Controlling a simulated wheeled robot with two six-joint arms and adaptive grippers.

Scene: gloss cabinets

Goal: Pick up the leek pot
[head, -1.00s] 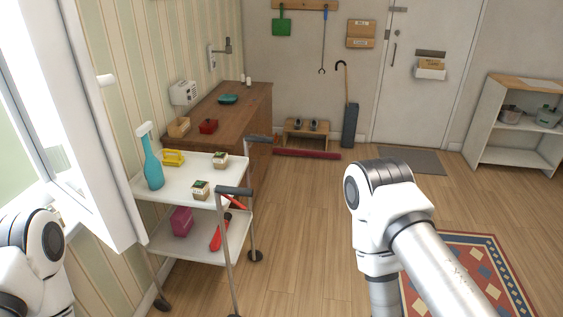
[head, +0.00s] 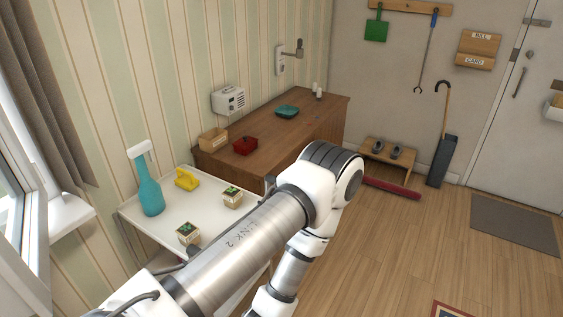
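Two small pale square pots with green sprouts stand upright on the white trolley's top tray (head: 165,215). One pot (head: 232,198) is near the tray's right side, and the other pot (head: 187,234) is nearer to me. Their labels are too small to read, so I cannot tell which is the leek pot. My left arm reaches in from the bottom and bends at its elbow to the right of the pots. Neither gripper is in view.
Behind is a wooden cabinet (head: 265,131) with a red container (head: 245,146), a teal dish (head: 287,112) and a wooden box (head: 213,138). My arm hides the trolley's right side.

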